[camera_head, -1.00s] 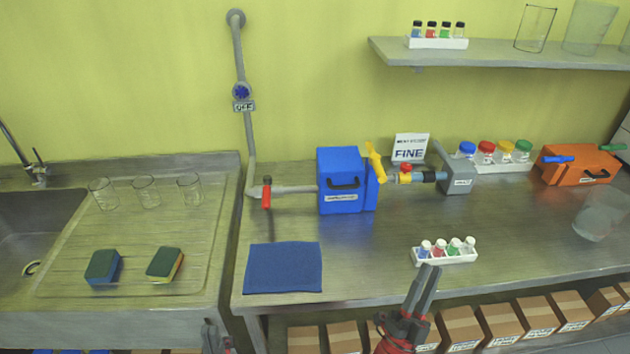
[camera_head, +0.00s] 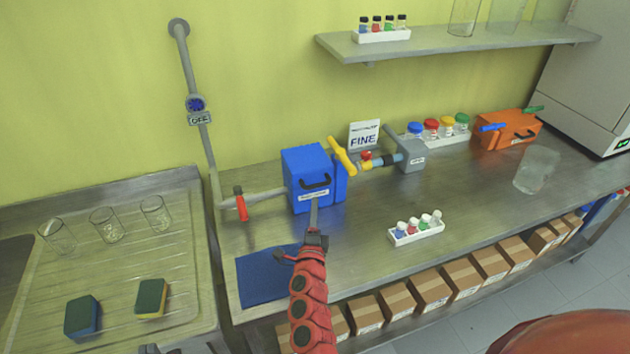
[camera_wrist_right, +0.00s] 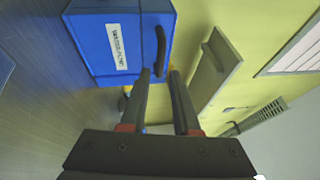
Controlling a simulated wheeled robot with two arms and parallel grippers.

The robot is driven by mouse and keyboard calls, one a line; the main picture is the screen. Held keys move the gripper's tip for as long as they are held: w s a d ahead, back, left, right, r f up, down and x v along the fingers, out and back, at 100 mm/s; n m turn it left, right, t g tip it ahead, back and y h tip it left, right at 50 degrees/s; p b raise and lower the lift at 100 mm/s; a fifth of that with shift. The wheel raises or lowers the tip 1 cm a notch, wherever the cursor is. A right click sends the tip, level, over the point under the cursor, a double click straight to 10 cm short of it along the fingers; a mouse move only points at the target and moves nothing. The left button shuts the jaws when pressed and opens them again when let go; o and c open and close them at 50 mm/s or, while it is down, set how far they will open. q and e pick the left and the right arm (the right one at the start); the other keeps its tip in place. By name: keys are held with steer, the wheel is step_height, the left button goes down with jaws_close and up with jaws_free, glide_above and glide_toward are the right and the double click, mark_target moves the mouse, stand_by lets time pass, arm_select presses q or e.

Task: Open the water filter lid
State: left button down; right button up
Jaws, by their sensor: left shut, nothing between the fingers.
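The water filter is a blue box (camera_head: 305,165) on the steel counter, with a white label and a black handle (camera_head: 318,186) on its front. Its lid looks closed. My right gripper (camera_head: 314,203) is just in front of the box, below the handle. In the right wrist view, the gripper (camera_wrist_right: 157,72) is open, with its two fingers apart. The black handle (camera_wrist_right: 160,45) lies at the fingertips, and I cannot tell whether they touch it. Only a small tip of my left gripper (camera_head: 148,349) shows at the bottom edge of the head view, away from the filter.
A yellow lever (camera_head: 342,155) stands at the box's right, and a red-handled valve (camera_head: 241,204) on the pipe at its left. A blue cloth (camera_head: 262,278) lies in front. A white vial rack (camera_head: 417,232) stands to the right, with clear counter around it.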

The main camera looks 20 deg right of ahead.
mark_target(316, 186)
steer(key=shift+p+x, duration=1.1)
steer(key=shift+x, duration=3.1)
steer(key=shift+r, duration=0.1)
jaws_close()
